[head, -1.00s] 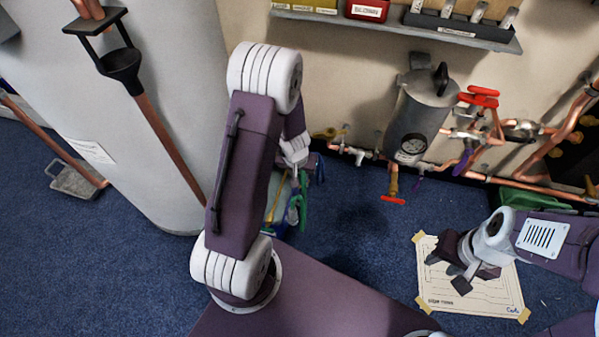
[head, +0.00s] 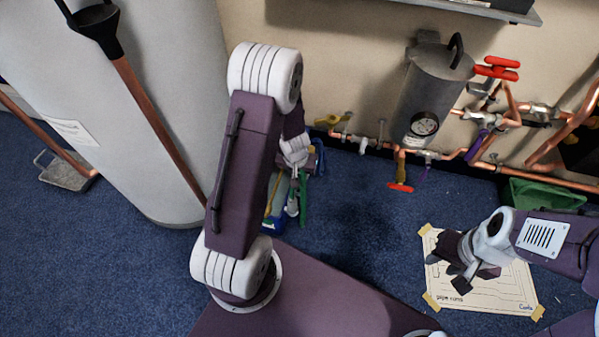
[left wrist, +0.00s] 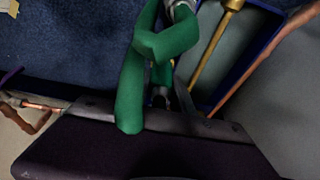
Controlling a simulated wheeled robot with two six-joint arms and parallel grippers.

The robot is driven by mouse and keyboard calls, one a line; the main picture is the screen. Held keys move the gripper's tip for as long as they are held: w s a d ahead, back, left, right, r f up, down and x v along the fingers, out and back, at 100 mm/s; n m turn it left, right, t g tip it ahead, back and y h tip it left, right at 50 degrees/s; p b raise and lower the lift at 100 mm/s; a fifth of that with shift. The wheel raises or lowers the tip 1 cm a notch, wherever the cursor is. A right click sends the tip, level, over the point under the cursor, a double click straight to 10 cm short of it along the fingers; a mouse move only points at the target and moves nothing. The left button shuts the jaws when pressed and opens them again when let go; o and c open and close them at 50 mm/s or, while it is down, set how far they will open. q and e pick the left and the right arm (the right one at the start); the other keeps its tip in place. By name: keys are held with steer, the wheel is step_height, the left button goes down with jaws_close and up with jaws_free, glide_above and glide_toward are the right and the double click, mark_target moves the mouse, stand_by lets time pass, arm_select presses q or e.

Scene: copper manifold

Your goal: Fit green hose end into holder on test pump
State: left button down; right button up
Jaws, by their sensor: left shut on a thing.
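The green hose (left wrist: 130,85) hangs in a loop across the left wrist view, and part of it shows in the head view (head: 303,200). My left gripper (left wrist: 163,100) is shut on the green hose, beside the loop; its fingertips are mostly hidden. The blue-edged test pump (left wrist: 240,60) lies beyond it, with a brass rod (left wrist: 215,48). In the head view the test pump (head: 272,223) is partly hidden behind my left arm. I cannot make out its holder. My right gripper (head: 448,275) is open and empty above the taped paper.
A tall grey cylinder (head: 150,190) stands left of my left arm. The wall has copper pipes, a grey vessel with a gauge (head: 424,124) and red-handled valves (head: 497,68). A pipe-run paper (head: 500,300) and a green crate (head: 540,197) are at right. Blue carpet between is clear.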

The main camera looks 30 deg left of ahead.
arm_select(q)
steer(key=shift+s+f+b, duration=0.1)
steer(key=shift+f+b, duration=0.85)
steer(key=shift+f+b, duration=0.65)
stand_by(0.3)
steer(key=c, duration=1)
jaws_free()
steer(key=shift+c, duration=0.2)
steer(key=shift+r, duration=0.15)
steer(key=p+v, duration=0.7)
steer(key=v, duration=0.2)
